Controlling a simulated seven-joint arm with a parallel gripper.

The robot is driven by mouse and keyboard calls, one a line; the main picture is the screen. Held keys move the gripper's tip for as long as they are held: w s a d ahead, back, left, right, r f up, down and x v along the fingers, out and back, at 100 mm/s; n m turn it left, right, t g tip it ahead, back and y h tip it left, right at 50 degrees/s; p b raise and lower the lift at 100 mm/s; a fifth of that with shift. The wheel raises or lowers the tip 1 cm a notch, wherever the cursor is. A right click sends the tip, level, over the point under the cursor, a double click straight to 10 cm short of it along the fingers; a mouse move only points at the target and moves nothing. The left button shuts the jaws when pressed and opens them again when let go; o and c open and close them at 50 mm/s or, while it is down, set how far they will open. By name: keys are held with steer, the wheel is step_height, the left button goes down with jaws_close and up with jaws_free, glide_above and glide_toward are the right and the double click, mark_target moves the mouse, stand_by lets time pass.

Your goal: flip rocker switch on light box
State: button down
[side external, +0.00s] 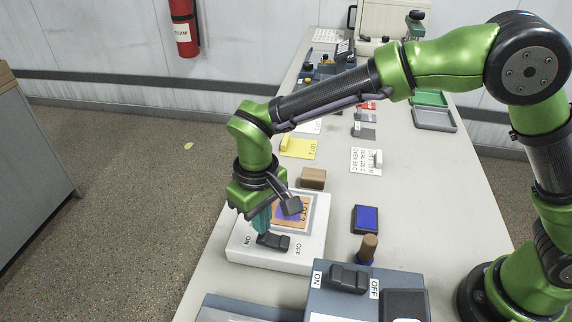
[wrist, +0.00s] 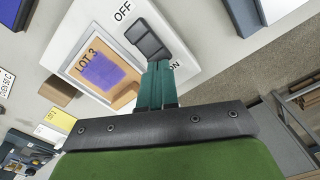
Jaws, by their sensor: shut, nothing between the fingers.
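The light box (side external: 235,247) is a white slab on the table, with a framed brown card on it bearing a purple patch. Its black rocker switch (side external: 275,242) lies between the ON label at left and the OFF label at right. It also shows in the wrist view (wrist: 147,38). My gripper (side external: 262,232) points down at the ON end of the switch, its teal fingers shut with nothing between them. In the wrist view the fingertips (wrist: 160,64) are at the ON end, partly covering the ON label. I cannot tell whether they touch the switch.
A blue-grey box (side external: 320,285) with another ON/OFF rocker stands in front, at right. A blue ink pad (side external: 366,219), a wooden-handled stamp (side external: 368,248) and a brown block (side external: 313,178) are close by. A yellow card (side external: 299,149) lies farther back.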

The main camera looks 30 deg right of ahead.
mark_target(269, 238)
steer(key=shift+f, duration=1.25)
stand_by(0.8)
steer(key=shift+r, duration=3.55)
steer(key=shift+s+f, duration=0.1)
steer(key=shift+f, duration=0.2)
steer(key=shift+s+d+f, duration=0.2)
steer(key=shift+s+d, duration=0.25)
steer(key=shift+s, duration=0.05)
steer(key=s+d+r+m+t, duration=0.2)
steer(key=s+d+r, duration=0.2)
steer(key=d, duration=0.4)
steer(key=s+d+r+m+t+y, duration=0.1)
steer(key=s+d+r+m+t, duration=0.1)
steer(key=d, duration=0.7)
steer(key=s+d+r+m+t+y, duration=0.1)
steer(key=s+d+r+m+t, duration=0.2)
steer(key=d, duration=0.6)
steer(key=v, duration=0.3)
steer(key=shift+s+a+r, duration=0.2)
steer(key=shift+s+a, duration=0.1)
steer(key=shift+s, duration=0.2)
